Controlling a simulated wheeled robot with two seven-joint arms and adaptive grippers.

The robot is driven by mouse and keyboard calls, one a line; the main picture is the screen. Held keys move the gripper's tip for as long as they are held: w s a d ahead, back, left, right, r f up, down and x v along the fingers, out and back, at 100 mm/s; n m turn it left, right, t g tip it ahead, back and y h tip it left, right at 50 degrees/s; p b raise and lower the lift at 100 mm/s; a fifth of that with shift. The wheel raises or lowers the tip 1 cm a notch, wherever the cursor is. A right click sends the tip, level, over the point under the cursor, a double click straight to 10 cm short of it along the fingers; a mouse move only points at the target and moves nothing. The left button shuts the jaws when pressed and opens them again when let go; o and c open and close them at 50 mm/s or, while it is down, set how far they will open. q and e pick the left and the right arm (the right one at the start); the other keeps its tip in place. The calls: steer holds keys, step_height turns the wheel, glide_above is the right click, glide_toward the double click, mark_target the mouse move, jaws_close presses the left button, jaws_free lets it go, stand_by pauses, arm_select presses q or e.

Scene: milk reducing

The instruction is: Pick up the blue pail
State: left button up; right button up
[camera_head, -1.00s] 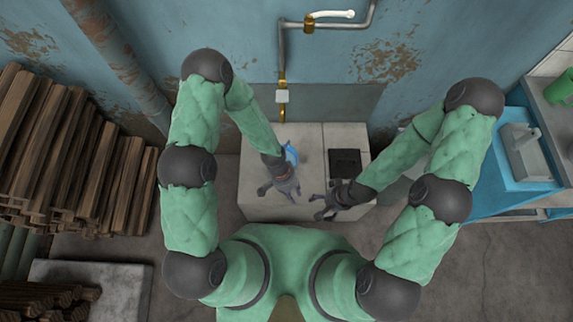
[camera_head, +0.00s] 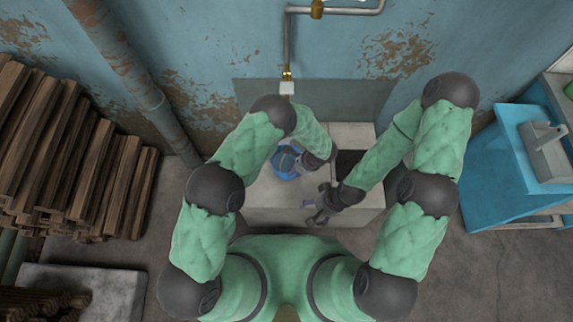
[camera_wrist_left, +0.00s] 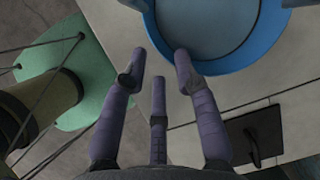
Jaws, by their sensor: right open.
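The blue pail (camera_head: 282,175) stands on the pale block (camera_head: 262,201), partly covered by my left gripper. In the left wrist view, the pail's blue rim (camera_wrist_left: 258,58) and greyish inside fill the upper right. My left gripper (camera_head: 297,162) reaches over the pail from the right in the head view. In the left wrist view, its fingers (camera_wrist_left: 159,58) are spread with nothing between them. One fingertip overlaps the pail's edge; I cannot tell if it touches. My right gripper (camera_head: 314,208) is open and empty at the block's front, right of the pail.
A dark hatch (camera_head: 348,163) lies on the block, right of the pail. Stacked wood (camera_head: 90,165) stands at the left. A blue table with a sink (camera_head: 541,155) is at the right. A pipe (camera_head: 288,52) runs down the wall behind.

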mark_target(287, 173)
arm_select(q)
steer(key=b+x, duration=0.1)
steer(key=x, duration=0.3)
steer(key=a+b+x, duration=0.1)
steer(key=x, duration=0.1)
steer(key=shift+w+a+f+b, duration=0.15)
steer(key=shift+w+b, duration=0.15)
steer(key=shift+b, duration=0.05)
jaws_close()
steer(key=shift+w, duration=0.15)
